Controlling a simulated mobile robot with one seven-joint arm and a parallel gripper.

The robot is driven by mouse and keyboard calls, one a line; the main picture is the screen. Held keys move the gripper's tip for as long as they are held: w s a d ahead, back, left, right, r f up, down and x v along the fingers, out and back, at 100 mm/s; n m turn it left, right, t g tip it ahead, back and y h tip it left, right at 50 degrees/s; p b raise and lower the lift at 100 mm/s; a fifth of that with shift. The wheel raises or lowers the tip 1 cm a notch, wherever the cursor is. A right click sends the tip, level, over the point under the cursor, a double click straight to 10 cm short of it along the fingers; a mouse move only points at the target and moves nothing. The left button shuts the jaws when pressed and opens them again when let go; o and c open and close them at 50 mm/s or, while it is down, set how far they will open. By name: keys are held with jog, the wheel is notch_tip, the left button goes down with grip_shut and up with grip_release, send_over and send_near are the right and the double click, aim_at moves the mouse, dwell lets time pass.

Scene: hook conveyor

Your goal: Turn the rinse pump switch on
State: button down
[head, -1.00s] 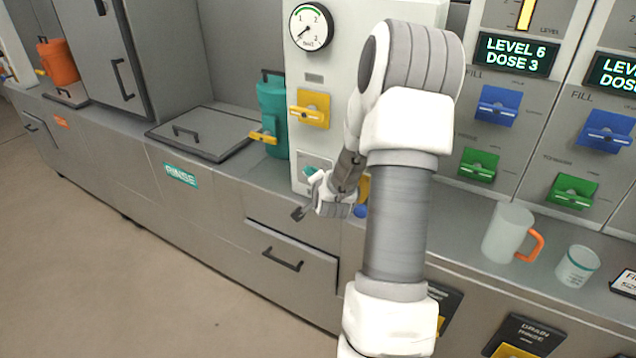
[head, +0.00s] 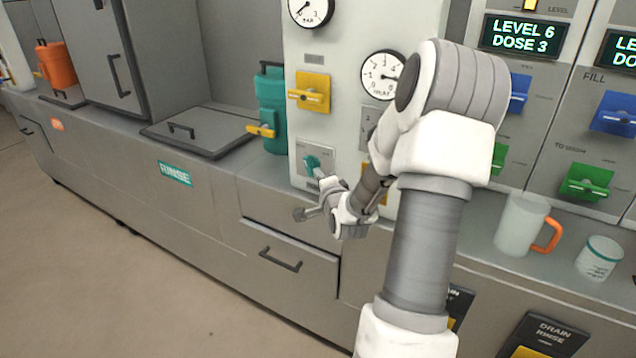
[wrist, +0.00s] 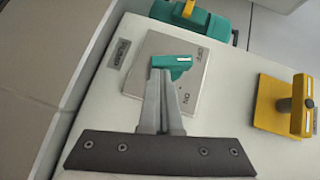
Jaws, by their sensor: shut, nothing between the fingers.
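The rinse pump switch is a small teal lever (head: 313,163) on a light plate low on the white panel. It also shows in the wrist view (wrist: 172,62), on a plate (wrist: 188,88) marked OFF and ON. Its pale-marked end points roughly toward the OFF lettering. My gripper (head: 318,175) is shut and empty, with its fingertips at the switch. In the wrist view the fingertips (wrist: 160,74) overlap the lever's left end and hide part of it. I cannot tell whether they touch it.
A yellow handle (head: 312,92) sits above the switch, with a round gauge (head: 381,75) to its right. A teal canister (head: 271,105) stands left of the panel. A mug (head: 521,224) and a cup (head: 599,258) stand on the counter at right. The floor at left is clear.

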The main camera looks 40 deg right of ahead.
jog(key=f+m+t+b, duration=0.1)
jog(key=b, duration=0.2)
jog(key=w+f+m+t+h+b, duration=0.1)
jog(key=m+t+b, duration=0.1)
jog(key=b, duration=0.1)
jog(key=shift+a+f, duration=0.15)
jog(key=shift+w+a+f+b, duration=0.25)
jog(key=shift+w+f+b, duration=0.3)
jog(key=shift+b, duration=0.3)
jog(key=shift+w, duration=0.2)
jog(key=shift+f, duration=0.1)
